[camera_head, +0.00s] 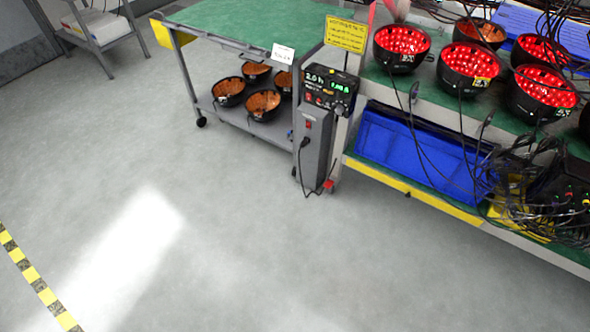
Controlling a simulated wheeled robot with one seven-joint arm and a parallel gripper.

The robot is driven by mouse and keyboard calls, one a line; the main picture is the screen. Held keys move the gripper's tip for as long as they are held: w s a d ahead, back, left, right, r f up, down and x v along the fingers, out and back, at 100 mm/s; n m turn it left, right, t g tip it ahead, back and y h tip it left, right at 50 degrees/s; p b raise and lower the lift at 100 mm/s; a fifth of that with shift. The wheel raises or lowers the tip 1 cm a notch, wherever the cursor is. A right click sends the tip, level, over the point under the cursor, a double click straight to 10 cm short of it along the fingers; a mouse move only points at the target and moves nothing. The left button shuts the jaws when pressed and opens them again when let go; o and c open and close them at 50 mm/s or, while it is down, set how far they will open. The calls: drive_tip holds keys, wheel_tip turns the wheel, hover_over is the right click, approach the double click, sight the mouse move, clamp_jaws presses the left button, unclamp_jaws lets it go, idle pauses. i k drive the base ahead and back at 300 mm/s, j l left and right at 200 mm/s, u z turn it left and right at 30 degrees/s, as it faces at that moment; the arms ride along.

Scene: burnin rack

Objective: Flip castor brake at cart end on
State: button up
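The cart (235,22) has a green top and a grey lower shelf (232,116). A dark castor (201,122) shows under the shelf's left end; no brake lever can be made out on it. A small red tab (328,184) sits near the floor at the cart's right end, beside the grey power unit (315,150). It may be a castor brake lever; its position is too small to tell. The castor there is mostly hidden. My gripper is not in view.
Several dark bowls (263,104) stand on the cart's lower shelf. The rack at right holds red-lit bowls (402,45), a blue bin (400,148) and hanging black cables (540,190). A yellow-black stripe (38,285) marks the floor at left. The floor in front is clear.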

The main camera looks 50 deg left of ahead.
sight(331, 182)
drive_tip(key=u, duration=1.05)
drive_tip(key=i+l+u, duration=0.1)
drive_tip(key=i+u, duration=0.15)
drive_tip(key=i, duration=0.35)
drive_tip(key=i+l+u, duration=0.3)
drive_tip(key=i, duration=0.25)
drive_tip(key=i+l+u, duration=0.25)
drive_tip(key=i, duration=0.3)
drive_tip(key=i+l+u, duration=0.25)
drive_tip(key=i+l, duration=0.15)
drive_tip(key=i, duration=0.15)
